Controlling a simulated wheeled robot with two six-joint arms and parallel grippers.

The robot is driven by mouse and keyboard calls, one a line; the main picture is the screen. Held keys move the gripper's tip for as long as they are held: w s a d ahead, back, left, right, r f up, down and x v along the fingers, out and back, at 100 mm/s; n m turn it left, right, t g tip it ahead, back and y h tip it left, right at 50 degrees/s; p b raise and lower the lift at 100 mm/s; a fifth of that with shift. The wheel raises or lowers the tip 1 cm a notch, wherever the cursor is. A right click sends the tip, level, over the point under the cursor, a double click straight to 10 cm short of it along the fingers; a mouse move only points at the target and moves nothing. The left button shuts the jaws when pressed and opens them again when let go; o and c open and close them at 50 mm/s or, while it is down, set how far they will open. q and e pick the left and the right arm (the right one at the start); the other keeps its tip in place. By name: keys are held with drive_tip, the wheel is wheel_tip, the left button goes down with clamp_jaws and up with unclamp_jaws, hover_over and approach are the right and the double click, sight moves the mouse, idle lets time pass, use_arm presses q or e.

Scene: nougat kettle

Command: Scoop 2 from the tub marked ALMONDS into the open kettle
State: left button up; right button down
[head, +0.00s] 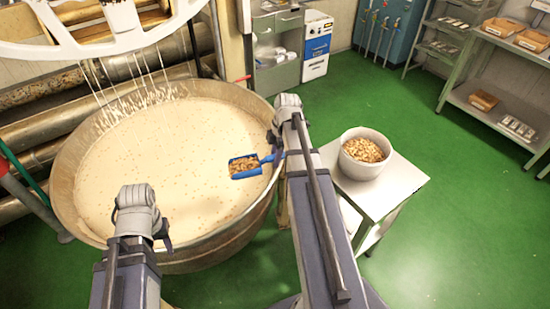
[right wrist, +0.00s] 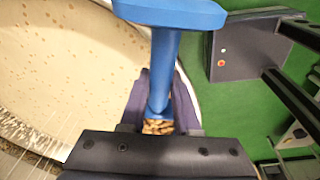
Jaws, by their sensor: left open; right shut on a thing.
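The open kettle (head: 262,112) is a wide metal bowl of cream-coloured mass with brown specks, at the left of the head view. My right gripper (head: 279,150) is at the kettle's right rim, shut on the handle of a blue scoop (head: 262,160). The scoop holds brown nuts and is over the kettle's right part. In the right wrist view the blue handle (right wrist: 164,75) runs between the fingers. A white tub (head: 361,170) of almonds stands right of my right arm; no marking is readable. My left gripper (head: 140,225) is open and empty, near the kettle's front.
The tub stands on a small white-topped table (head: 395,192). A white stirring frame (head: 110,42) hangs over the kettle's back, with pale strands running down. Shelves (head: 500,110) with trays stand at the far right. Green floor (head: 460,230) is clear at the right.

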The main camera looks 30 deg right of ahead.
drive_tip(key=shift+a+f+b, duration=0.1)
drive_tip(key=shift+f+b, duration=0.25)
drive_tip(key=shift+f, duration=0.1)
drive_tip(key=h, duration=0.1)
drive_tip(key=a+h, duration=0.1)
drive_tip(key=shift+w+g+h, duration=0.2)
drive_tip(key=shift+g+h, duration=0.1)
drive_tip(key=shift+g, duration=0.1)
drive_tip(key=a+r+h, duration=0.2)
drive_tip(key=w+a+r+g+h, duration=0.1)
drive_tip(key=a+r+h, duration=0.1)
drive_tip(key=a+h, duration=0.1)
drive_tip(key=w+a+r+g+h, duration=0.1)
drive_tip(key=a+r+h, duration=0.1)
drive_tip(key=a+h, duration=0.1)
drive_tip(key=shift+w+a+r+b, duration=0.15)
drive_tip(key=shift+w+b, duration=0.05)
drive_tip(key=shift+b, duration=0.15)
drive_tip(key=shift+w+a+r+g+h+b, duration=0.15)
drive_tip(key=shift+a+r+g+h+b, duration=0.3)
drive_tip(key=shift+a+r+h, duration=0.55)
drive_tip(key=shift+d, duration=0.1)
